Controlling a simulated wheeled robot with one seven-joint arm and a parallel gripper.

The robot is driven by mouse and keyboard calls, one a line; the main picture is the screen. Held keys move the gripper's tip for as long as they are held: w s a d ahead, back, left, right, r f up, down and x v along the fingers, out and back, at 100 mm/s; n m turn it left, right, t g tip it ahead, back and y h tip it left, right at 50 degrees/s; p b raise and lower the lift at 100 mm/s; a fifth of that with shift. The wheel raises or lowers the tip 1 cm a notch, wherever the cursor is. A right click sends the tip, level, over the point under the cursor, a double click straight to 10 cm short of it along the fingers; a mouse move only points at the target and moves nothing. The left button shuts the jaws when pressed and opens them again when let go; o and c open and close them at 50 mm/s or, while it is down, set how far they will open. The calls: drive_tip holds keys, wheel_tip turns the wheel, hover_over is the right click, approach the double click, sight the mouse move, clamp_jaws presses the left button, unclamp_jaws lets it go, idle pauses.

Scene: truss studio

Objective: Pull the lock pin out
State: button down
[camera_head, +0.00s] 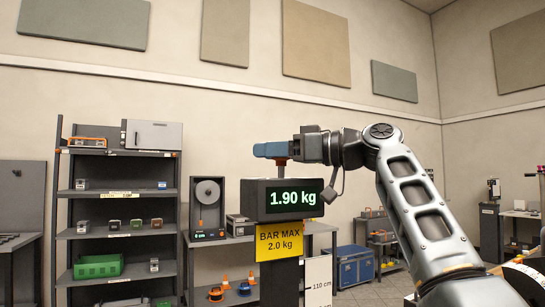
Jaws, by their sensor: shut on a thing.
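My gripper (270,149) reaches in from the right, level, with its blue end just above a dark display box (258,200). A small reddish-brown piece (281,161) shows under the blue end and stands between it and the top of the box. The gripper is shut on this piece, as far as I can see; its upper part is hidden. I cannot tell for certain whether it is the lock pin, and no other pin is clear. The box reads "1.90 kg". A yellow sign (279,241) below it reads "BAR MAX 2.0 kg".
A grey shelf rack (118,233) with small boxes and a green crate (98,266) stands at the left. A spool machine (207,208) is on a bench behind the display. A blue chest (354,266) sits on the floor. The air above the gripper looks clear.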

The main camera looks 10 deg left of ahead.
drive_tip(key=shift+r, duration=0.95)
drive_tip(key=c, duration=0.6)
unclamp_jaws()
drive_tip(key=shift+d+f, duration=0.1)
drive_tip(key=shift+d, duration=0.25)
drive_tip(key=shift+s+d+b, duration=0.25)
drive_tip(key=shift+d+b, duration=0.1)
drive_tip(key=shift+d, duration=0.8)
drive_tip(key=shift+s+d+b, duration=0.25)
drive_tip(key=shift+d+b, duration=0.05)
drive_tip(key=shift+d, duration=0.9)
drive_tip(key=shift+s+d+b, duration=0.25)
drive_tip(key=shift+d+b, duration=0.1)
drive_tip(key=shift+d, duration=0.8)
